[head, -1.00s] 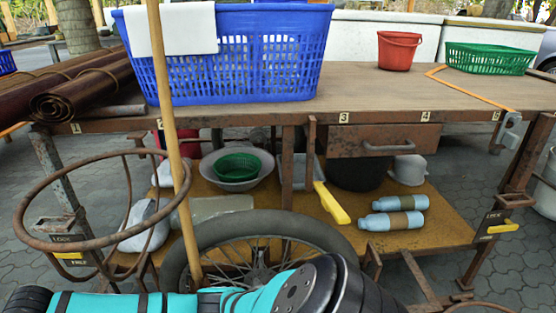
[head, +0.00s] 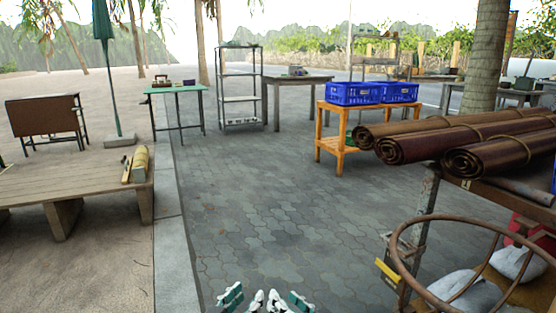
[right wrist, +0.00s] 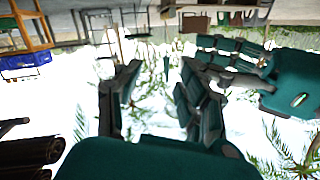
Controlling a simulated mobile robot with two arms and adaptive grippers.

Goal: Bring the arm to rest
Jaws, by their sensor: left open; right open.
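My left gripper (head: 243,298) and my right gripper (head: 289,301) show only as small teal and white finger parts at the bottom edge of the head view. They are side by side, close together, above the paving. The rest of both arms is out of that view. In the right wrist view, my right gripper (right wrist: 158,78) has its two dark and teal fingers spread apart with nothing between them. That view is upside down. Teal parts of my other arm show at its right. Both grippers are open and empty.
A wooden platform (head: 70,185) stands at left. An orange table (head: 337,140) bears blue crates (head: 354,93). Paving (head: 265,190) is clear ahead.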

